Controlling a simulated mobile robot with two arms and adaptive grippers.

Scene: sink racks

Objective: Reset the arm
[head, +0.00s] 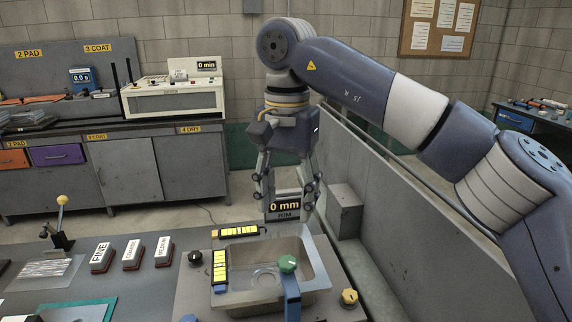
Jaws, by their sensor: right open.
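My right arm comes in from the right of the head view, and its gripper (289,195) points down above the far edge of the metal sink basin (325,272). The gripper's jaws are apart, with a "0 mm" display (285,206) showing between and behind them. I see nothing held in the jaws. A blue lever with a green knob (288,265) stands at the front of the basin, nearer than the gripper. My left gripper is not in view.
Labelled blocks (132,254) and a lever with a yellow ball (62,200) stand left. A grey wall panel (400,210) runs along the right. A bench device (174,98) stands behind.

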